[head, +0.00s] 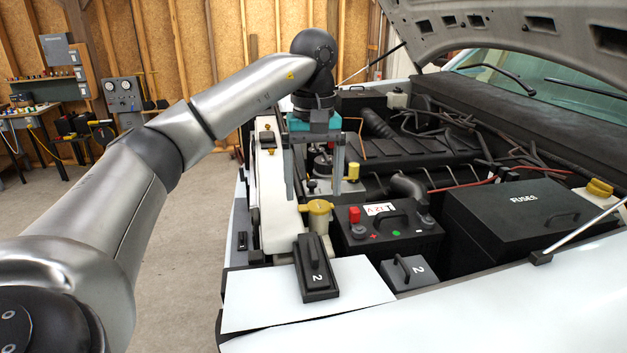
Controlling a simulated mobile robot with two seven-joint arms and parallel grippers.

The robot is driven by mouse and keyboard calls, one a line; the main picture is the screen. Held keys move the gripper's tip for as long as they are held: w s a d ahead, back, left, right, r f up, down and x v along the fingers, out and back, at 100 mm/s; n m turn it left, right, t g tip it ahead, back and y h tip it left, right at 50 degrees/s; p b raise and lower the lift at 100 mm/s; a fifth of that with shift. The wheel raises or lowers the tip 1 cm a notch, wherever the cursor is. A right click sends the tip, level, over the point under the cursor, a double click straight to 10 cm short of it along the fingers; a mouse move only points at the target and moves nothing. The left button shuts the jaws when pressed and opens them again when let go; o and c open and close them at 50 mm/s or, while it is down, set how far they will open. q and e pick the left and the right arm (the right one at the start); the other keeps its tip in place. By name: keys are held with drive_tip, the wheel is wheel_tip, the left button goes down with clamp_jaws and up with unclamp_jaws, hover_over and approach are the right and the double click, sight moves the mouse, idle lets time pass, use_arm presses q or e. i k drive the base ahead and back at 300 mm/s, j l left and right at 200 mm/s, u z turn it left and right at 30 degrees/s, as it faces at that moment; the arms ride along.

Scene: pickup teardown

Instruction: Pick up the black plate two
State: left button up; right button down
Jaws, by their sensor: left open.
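A black plate with a raised handle and a white "2" (316,282) lies on a white sheet (250,298) at the front of the engine bay. A second dark piece with a handle and a "2" (409,273) sits just right of it, beside the sheet; I cannot tell which one is meant. My left gripper (314,188) points down with its fingers apart and nothing between them. In the picture it is above the yellow cap and the first plate, touching neither plate. My right gripper is out of view.
A yellow cap (319,209) stands right behind the first plate.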

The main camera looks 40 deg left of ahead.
sight(315, 268)
drive_tip(key=k, duration=1.5)
